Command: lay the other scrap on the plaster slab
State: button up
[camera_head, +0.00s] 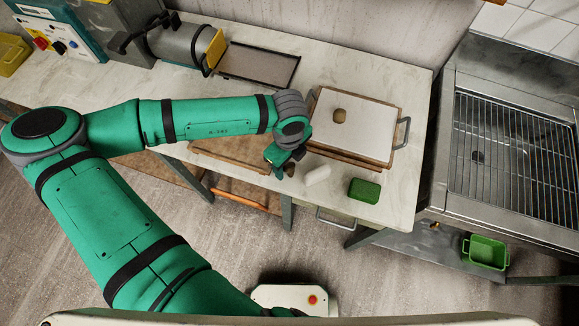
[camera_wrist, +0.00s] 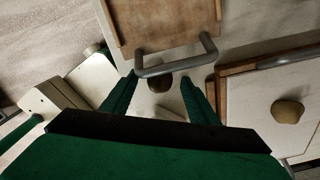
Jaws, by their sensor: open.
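The plaster slab (camera_head: 375,130) is a white square in a wood-edged frame on the table; it also shows at the right of the wrist view (camera_wrist: 250,120). One tan clay scrap (camera_head: 339,115) lies on it, also visible in the wrist view (camera_wrist: 287,110). The other scrap (camera_wrist: 159,85), a dark brown lump, shows between the fingers of my gripper (camera_wrist: 160,80) in the wrist view, beside a grey handle. I cannot tell whether the fingers touch it. In the head view my gripper (camera_head: 280,160) is left of the slab and hides that scrap. My gripper is open.
A wooden board (camera_wrist: 165,22) has the grey handle (camera_wrist: 178,66) close to my fingertips. A sink with a wire rack (camera_head: 505,140) is at the right.

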jog(key=shift+f, duration=0.35)
jog(key=shift+c, duration=0.6)
jog(key=c, duration=1.1)
jog(key=shift+r, duration=0.1)
